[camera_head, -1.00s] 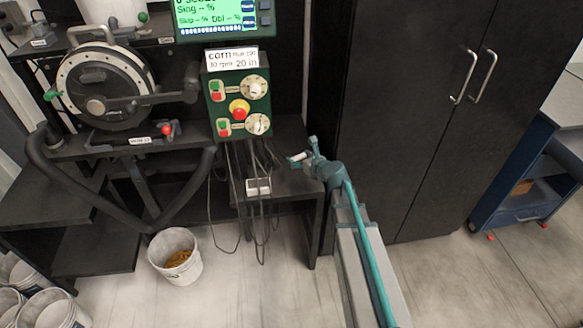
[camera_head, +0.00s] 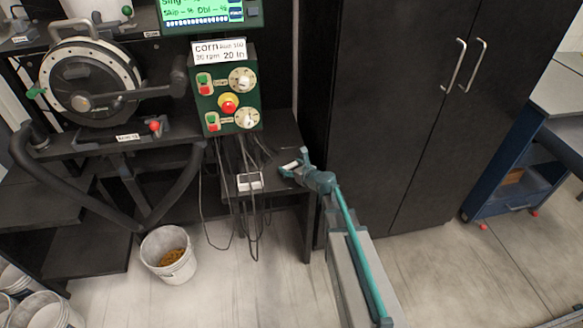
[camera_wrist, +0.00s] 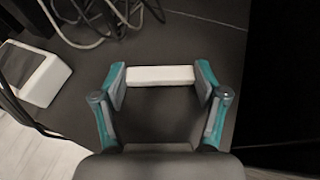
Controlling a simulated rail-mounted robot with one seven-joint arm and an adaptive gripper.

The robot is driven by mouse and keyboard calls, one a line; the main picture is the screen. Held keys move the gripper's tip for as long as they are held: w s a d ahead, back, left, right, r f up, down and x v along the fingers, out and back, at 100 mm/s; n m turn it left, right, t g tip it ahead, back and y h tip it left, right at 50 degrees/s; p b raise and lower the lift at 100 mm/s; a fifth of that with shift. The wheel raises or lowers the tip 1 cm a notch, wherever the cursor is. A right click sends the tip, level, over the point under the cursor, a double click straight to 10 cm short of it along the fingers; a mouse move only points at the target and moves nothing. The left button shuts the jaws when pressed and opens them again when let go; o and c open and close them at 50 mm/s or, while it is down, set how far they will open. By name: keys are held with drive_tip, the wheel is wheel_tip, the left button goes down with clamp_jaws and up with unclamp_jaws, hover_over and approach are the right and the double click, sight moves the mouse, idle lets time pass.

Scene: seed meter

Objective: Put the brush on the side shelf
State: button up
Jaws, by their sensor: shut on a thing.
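My gripper (camera_wrist: 160,85) is shut on a white block-like piece, which I take to be the brush (camera_wrist: 158,76), held crosswise between the two fingertips in the wrist view. In the head view my gripper (camera_head: 291,166) is over the small black side shelf (camera_head: 275,185), to the right of the control panel. The white piece (camera_head: 291,165) shows only as a small bar at the fingertips. In the wrist view the dark shelf top (camera_wrist: 200,35) lies under the fingers. I cannot tell whether the brush touches it.
A white box (camera_head: 250,181) and loose cables (camera_head: 235,215) are at the shelf's left; the box also shows in the wrist view (camera_wrist: 40,75). A black cabinet (camera_head: 400,120) stands close on the right. A white bucket (camera_head: 168,256) is on the floor. The green control panel (camera_head: 227,95) is above.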

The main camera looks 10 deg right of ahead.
drive_tip(key=shift+f, duration=0.2)
drive_tip(key=o, duration=0.9)
drive_tip(key=shift+o, duration=0.2)
drive_tip(key=shift+r, duration=0.1)
